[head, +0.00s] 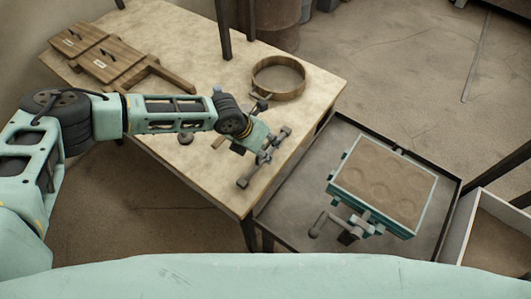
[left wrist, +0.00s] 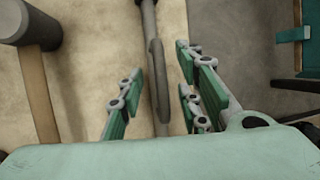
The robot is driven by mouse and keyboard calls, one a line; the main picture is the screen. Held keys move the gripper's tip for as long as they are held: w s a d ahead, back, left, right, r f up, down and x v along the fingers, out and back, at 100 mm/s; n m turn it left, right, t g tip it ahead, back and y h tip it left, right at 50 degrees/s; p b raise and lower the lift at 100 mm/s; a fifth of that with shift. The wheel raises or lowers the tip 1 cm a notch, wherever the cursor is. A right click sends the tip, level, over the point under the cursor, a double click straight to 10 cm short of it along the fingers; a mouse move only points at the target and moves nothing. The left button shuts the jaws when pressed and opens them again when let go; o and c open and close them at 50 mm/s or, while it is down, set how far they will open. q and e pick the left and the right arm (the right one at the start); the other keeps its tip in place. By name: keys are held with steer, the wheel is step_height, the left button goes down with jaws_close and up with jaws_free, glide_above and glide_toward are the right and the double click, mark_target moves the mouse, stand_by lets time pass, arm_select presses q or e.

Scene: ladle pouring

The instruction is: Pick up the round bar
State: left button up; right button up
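The round bar (left wrist: 155,72) is a grey rod with a thicker part, seen lengthwise in the left wrist view above the pale table top. My left gripper (head: 264,158) is over the near right part of the table in the head view. In the left wrist view its green-padded fingers (left wrist: 158,92) are apart, one side left of the bar and the other right of it. Gaps show between the bar and the fingers. My right gripper is not in view.
A mallet (left wrist: 30,22) with a wooden handle lies left of the bar. A teal sand-filled mould (head: 384,182) sits in a dark tray (head: 285,215) on the right.

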arm_select(q)
jaws_close()
steer(key=shift+r, duration=0.15)
stand_by(0.4)
